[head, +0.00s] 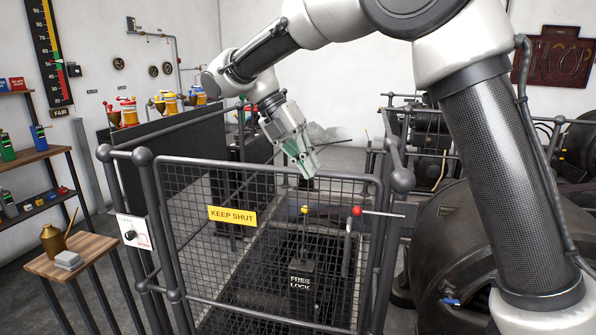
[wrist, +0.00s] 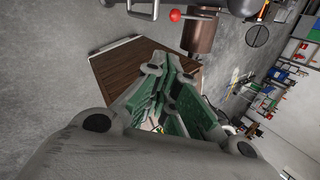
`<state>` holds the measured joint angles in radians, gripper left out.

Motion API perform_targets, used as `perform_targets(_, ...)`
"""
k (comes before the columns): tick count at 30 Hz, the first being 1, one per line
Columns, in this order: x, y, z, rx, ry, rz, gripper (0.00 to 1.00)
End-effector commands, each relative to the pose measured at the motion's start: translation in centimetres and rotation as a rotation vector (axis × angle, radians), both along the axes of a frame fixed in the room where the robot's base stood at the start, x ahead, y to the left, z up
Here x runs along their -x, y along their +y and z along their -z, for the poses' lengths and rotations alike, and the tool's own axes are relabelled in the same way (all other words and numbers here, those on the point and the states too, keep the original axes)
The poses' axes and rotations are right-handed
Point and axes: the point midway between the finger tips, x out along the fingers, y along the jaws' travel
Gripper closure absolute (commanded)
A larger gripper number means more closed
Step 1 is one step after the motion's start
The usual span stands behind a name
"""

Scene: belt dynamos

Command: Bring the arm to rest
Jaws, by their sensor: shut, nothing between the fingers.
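My gripper (head: 307,172) hangs at the end of my raised arm, pointing down above the top rail of the mesh gate (head: 190,250) in the head view. Its fingers are closed together with nothing between them. In the wrist view the green-padded fingers of my gripper (wrist: 178,62) come together in front of a brown wooden surface (wrist: 120,75). The gate carries a yellow "KEEP SHUT" sign (head: 232,216) and appears closed. I cannot tell whether the fingertips are in front of or behind the gate's top rail.
A red-knobbed rod (head: 357,211) and a yellow knob (head: 304,210) show by the gate's right side. A dark lettered box (head: 302,290) stands behind the mesh. A small wooden table (head: 90,247) holds a brass oil can (head: 54,242). Dark machinery (head: 460,240) fills the right.

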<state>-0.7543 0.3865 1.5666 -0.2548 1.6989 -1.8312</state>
Motion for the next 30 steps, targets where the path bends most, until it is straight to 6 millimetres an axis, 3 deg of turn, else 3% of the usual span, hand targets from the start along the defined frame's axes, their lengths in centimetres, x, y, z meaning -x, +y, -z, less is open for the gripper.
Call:
perform_targets(5,0.6,0.6,4.2,0.001,-0.238,0.397,1.0)
perform_targets(8,2.2,-1.0,5.2,-0.021,-0.379,0.69,1.0)
perform_targets(11,4.0,-4.8,5.3,-0.059,-0.513,1.059,1.0)
perform_targets(15,7.4,-11.4,4.6,-0.116,-0.651,1.596,1.0)
perform_targets(21,13.7,-20.0,4.1,-0.212,-0.745,2.184,1.0)
perform_targets(27,19.8,-25.8,4.0,-0.331,-0.81,2.445,1.0)
perform_targets(30,21.1,-27.4,3.1,-0.393,-0.856,2.514,1.0)
